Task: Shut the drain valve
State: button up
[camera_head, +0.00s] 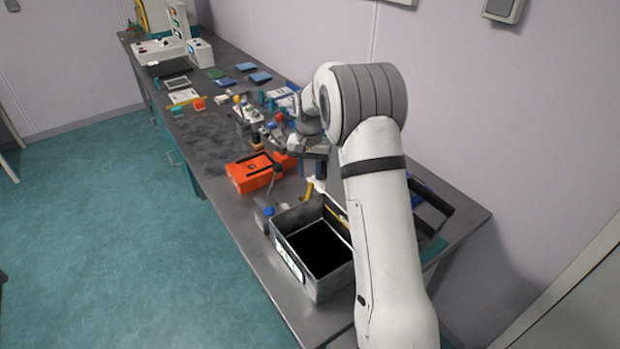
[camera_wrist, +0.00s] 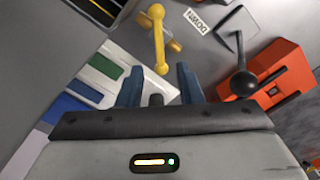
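In the wrist view, a yellow lever (camera_wrist: 159,40) with rounded ends sits on a small grey-and-yellow fitting above the bench. It looks like a valve handle, but I cannot tell for certain that it is the drain valve. Yellow also shows below my gripper in the head view (camera_head: 309,189). My gripper (camera_wrist: 160,85) has its two blue fingers apart with nothing between them. The lever's near end lies just ahead of the gap between the fingers. In the head view my gripper (camera_head: 314,165) hangs over the bench, partly hidden by my arm.
An orange box (camera_wrist: 274,78) with a black ball-ended lever (camera_wrist: 243,82) stands right of the fingers; the orange box also shows in the head view (camera_head: 248,174). An open grey bin (camera_head: 284,222) stands nearer. A small "DOWN" label (camera_wrist: 197,21) lies beside the lever.

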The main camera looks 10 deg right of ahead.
aim_at(309, 189)
notch_tip(309, 189, down, 8)
jog(key=shift+p, duration=0.7)
grip_shut()
